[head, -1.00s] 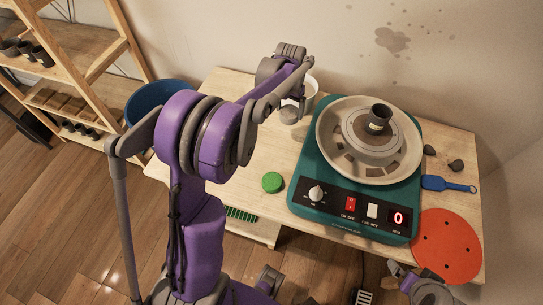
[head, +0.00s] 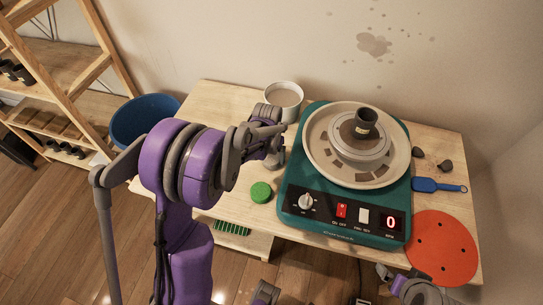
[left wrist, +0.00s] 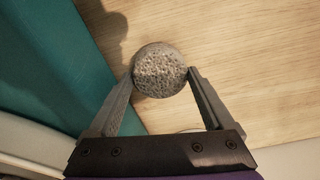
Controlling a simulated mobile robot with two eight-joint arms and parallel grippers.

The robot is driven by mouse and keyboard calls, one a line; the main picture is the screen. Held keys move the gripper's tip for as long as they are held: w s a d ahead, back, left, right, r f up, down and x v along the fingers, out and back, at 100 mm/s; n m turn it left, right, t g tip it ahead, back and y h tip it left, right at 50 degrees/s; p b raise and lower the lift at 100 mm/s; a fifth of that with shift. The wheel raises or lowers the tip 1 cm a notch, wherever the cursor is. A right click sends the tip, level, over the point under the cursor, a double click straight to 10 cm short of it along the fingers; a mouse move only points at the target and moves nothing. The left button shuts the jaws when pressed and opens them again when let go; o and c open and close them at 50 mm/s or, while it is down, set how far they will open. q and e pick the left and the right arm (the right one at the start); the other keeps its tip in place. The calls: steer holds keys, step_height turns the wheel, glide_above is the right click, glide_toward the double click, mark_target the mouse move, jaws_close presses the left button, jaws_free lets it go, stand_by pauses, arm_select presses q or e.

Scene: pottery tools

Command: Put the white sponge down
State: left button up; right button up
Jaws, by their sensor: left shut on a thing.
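The sponge (left wrist: 160,68) is a round, pitted, pale grey piece in the left wrist view. My left gripper (left wrist: 161,75) is shut on it, with one fingertip on either side. Bare table wood shows beyond it, and a shadow falls to its upper left. In the head view my left gripper (head: 273,150) is just left of the teal pottery wheel, and the sponge is mostly hidden there. I cannot tell whether the sponge touches the table. Part of my right gripper (head: 398,283) shows at the bottom right; its jaws are unclear.
The teal pottery wheel (head: 325,222) carries a small dark pot (head: 364,122). A white bucket (head: 284,97) stands behind my left gripper, and a green lid (head: 261,192) lies in front. An orange disc (head: 442,247) and blue tool (head: 437,185) lie right. The table's left part (head: 215,120) is clear.

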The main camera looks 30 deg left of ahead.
arm_select(q)
steer(key=shift+f, duration=0.3)
steer(key=shift+f, duration=0.2)
steer(key=o, duration=0.7)
steer(key=shift+r, duration=0.1)
